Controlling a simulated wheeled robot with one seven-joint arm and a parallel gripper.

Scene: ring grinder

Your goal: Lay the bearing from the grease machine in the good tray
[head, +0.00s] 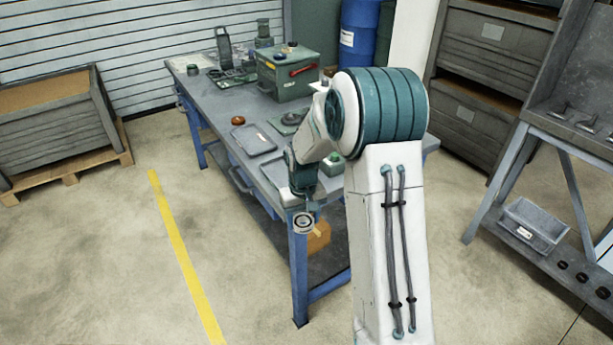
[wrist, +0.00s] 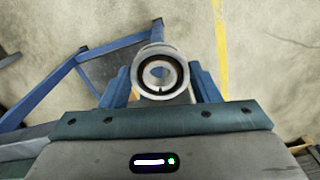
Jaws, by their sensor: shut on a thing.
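My gripper (head: 303,212) is shut on the bearing (head: 303,222), a small grey ring, held in the air off the near corner of the workbench. The wrist view shows the bearing (wrist: 160,94) between two blue fingers, its round open face towards the camera. A shallow grey tray (head: 253,140) lies on the bench left of my arm. Another grey tray (head: 276,172) lies by the near edge, partly hidden behind my gripper. I cannot read which is the good tray. A green box-shaped machine (head: 287,78) with a red handle stands further back; I cannot tell if it is the grease machine.
The blue-legged workbench (head: 222,108) carries a red-topped item (head: 238,120) and a green-topped one (head: 333,157) near the trays. A cardboard box (head: 318,236) is under it. Floor with a yellow line (head: 183,252) is clear to the left.

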